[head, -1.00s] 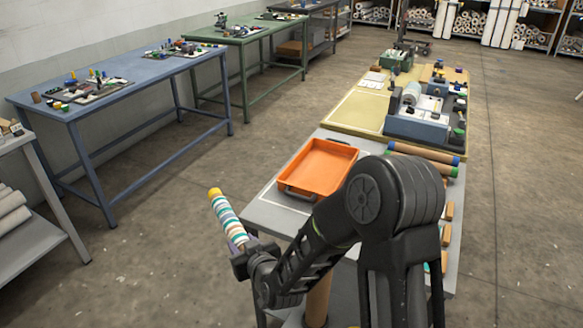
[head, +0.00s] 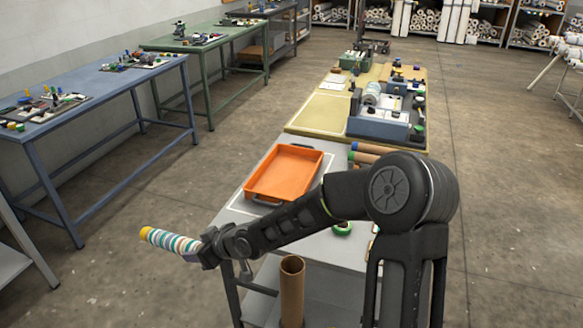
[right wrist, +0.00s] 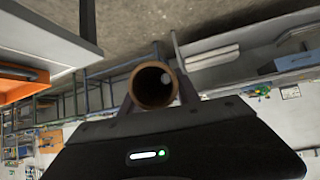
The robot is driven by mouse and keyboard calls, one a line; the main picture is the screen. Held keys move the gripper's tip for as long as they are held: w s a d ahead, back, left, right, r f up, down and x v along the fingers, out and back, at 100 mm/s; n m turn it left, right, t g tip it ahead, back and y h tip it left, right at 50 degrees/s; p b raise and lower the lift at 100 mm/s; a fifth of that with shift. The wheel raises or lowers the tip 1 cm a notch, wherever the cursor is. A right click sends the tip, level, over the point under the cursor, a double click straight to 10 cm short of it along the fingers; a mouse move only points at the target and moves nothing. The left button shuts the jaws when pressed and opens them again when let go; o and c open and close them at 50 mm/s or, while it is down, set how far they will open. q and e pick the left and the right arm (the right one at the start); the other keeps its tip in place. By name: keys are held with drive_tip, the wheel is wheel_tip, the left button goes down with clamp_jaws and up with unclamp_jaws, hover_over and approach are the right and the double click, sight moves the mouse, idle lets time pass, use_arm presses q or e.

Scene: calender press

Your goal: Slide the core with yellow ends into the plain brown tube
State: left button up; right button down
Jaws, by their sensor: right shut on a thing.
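My right gripper (head: 212,248) is shut on the striped core (head: 172,241), near one end of it. The core has white, teal and brown bands and points left, slightly raised, with a yellow outer end (head: 146,232). Its other end is hidden by the gripper in the head view. In the right wrist view, a hollow brown round end (right wrist: 153,85) shows between the fingers, seemingly the near end of the held core. The plain brown tube (head: 292,285) stands upright below my right forearm, open end up, apart from the core. My left gripper is not in view.
An orange tray (head: 285,172) lies on the grey table (head: 238,206). A press (head: 378,122) stands behind. A blue table (head: 95,92) is at left; the floor between is clear.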

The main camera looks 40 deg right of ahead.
wheel_tip(320, 180, up, 3)
drive_tip(key=n+g+y+p, duration=0.1)
drive_tip(key=n+g, duration=0.2)
drive_tip(key=shift+w+f, duration=0.1)
drive_tip(key=shift+f, duration=0.1)
drive_tip(key=n+g, duration=0.1)
drive_tip(key=r+n+g, duration=0.1)
drive_tip(key=n, duration=0.1)
drive_tip(key=d+r+n+g, duration=0.1)
drive_tip(key=shift+s+d+r+g+p, duration=0.1)
drive_tip(key=shift+s+r+g+p, duration=0.15)
drive_tip(key=shift+s+g+p, duration=0.15)
drive_tip(key=shift+s+d+r+n+g+h, duration=0.3)
drive_tip(key=shift+d+r+n+g+h, duration=0.35)
drive_tip(key=shift+n, duration=0.55)
drive_tip(key=s+d+r+n+h+p, duration=0.1)
drive_tip(key=s+d+r+n+h, duration=0.3)
drive_tip(key=d+r, duration=0.4)
drive_tip(key=s+d+r+n+t+h+p, duration=0.1)
drive_tip(key=s+d+r+n+h+p, duration=0.1)
drive_tip(key=s+d+r+n, duration=0.4)
drive_tip(key=s+d+r+h, duration=0.1)
drive_tip(key=d+r, duration=0.1)
drive_tip(key=d, duration=0.1)
drive_tip(key=shift+d+r+n+h, duration=0.15)
drive_tip(key=shift+r+n+h, duration=0.2)
drive_tip(key=shift+n, duration=0.05)
drive_tip(key=shift+s, duration=0.15)
drive_tip(key=shift+f+b, duration=1.95)
drive_tip(key=shift+f, duration=0.8)
